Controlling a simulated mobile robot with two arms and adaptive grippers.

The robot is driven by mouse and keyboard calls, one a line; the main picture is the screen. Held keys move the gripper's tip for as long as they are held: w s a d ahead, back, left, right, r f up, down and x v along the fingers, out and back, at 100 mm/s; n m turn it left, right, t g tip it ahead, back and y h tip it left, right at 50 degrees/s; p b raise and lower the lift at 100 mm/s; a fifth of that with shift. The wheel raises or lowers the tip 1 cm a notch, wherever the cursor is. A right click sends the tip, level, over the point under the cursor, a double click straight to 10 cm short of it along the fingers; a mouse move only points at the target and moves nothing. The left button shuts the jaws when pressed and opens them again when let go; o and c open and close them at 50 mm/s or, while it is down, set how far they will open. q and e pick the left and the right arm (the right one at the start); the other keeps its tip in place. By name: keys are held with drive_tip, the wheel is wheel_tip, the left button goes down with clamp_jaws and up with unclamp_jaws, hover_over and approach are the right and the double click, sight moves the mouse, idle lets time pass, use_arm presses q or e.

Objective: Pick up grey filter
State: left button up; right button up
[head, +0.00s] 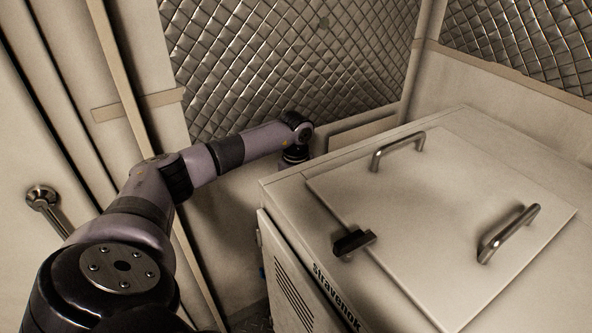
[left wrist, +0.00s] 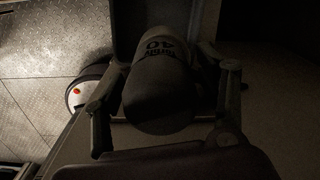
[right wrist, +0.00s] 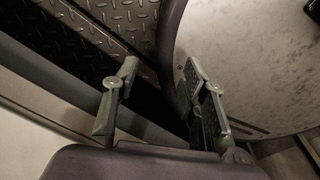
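A dark grey cylinder, seemingly the grey filter (left wrist: 158,98), shows in the left wrist view with lettering ending in "40" on its side. My left gripper (left wrist: 166,92) has its fingers spread on either side of the cylinder. The light is dim, but a gap shows beside the right finger. In the head view my left arm reaches down beside the chiller's far left corner, and the gripper and filter are hidden there. My right gripper (right wrist: 160,92) is open and empty in the right wrist view; it is out of the head view.
The chiller cabinet (head: 290,215) has a flat lid (head: 435,215) with two metal handles and a dark latch (head: 353,243). Quilted metal wall panels (head: 290,60) stand behind. The gap between cabinet and left wall is narrow. Patterned metal floor (left wrist: 45,45) shows at left.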

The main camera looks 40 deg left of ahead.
use_arm(q)
drive_tip(key=c, duration=1.3)
drive_tip(key=shift+r, duration=0.1)
